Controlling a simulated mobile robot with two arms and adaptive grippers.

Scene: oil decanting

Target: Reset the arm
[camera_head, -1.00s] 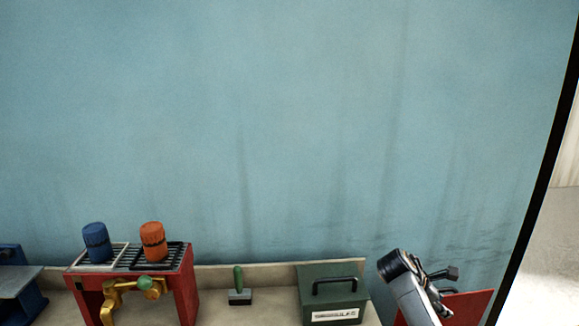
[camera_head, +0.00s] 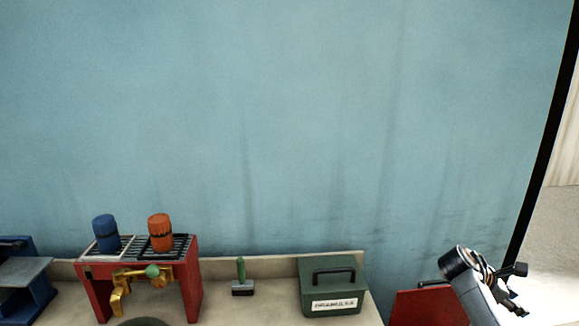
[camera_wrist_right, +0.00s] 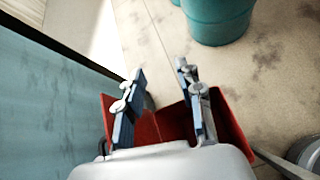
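My right gripper (camera_head: 515,289) is at the lower right of the head view, out past the right end of the bench. In the right wrist view, the two blue-padded fingers of that gripper (camera_wrist_right: 160,78) stand apart with nothing between them. They are above an open red box (camera_wrist_right: 158,127). My left gripper is in neither view.
A red stand (camera_head: 191,292) with a blue filter (camera_head: 105,233) and an orange filter (camera_head: 160,233) is on the bench. A green-handled brush (camera_head: 241,275) and green toolbox (camera_head: 333,286) stand to its right. The red box (camera_head: 426,308) is near my right arm. A teal barrel (camera_wrist_right: 218,20) stands on the floor.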

